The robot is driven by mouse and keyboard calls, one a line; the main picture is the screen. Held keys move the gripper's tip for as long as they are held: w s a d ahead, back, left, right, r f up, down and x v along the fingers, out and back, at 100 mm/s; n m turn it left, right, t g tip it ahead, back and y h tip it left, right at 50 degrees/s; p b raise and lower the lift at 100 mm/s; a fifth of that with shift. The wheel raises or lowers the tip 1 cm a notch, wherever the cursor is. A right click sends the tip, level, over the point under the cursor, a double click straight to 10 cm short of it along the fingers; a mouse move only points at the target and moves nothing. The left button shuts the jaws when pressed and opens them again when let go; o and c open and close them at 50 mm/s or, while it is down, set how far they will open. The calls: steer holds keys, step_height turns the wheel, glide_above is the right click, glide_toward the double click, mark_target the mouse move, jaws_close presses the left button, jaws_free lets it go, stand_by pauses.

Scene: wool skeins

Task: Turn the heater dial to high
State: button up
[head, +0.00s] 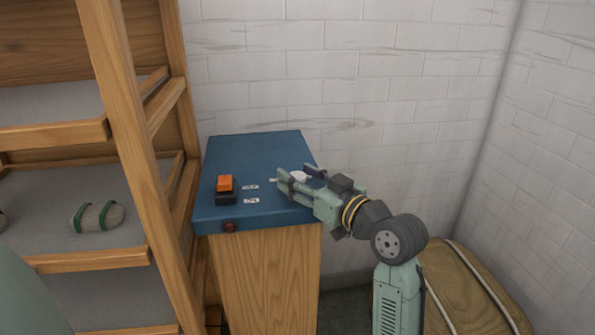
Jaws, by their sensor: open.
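A blue-topped wooden cabinet (262,148) stands against the wall. A small white piece, perhaps the dial (299,177), shows on its top at my gripper's fingers; its shape and setting are mostly hidden. My gripper (297,173) is open over the right part of the blue top, its fingers on either side of the white piece. I cannot tell whether they touch it. Two small white labels (251,200) lie left of the gripper; their print is too small to read.
A dark red round knob (229,226) is on the front edge. A wooden shelf rack (130,130) with a green-banded grey skein (97,216) stands left. A tan bale (465,290) lies right.

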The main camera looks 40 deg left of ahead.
steer(key=shift+w+a, duration=0.15)
steer(key=shift+a, duration=0.4)
steer(key=c, duration=1.1)
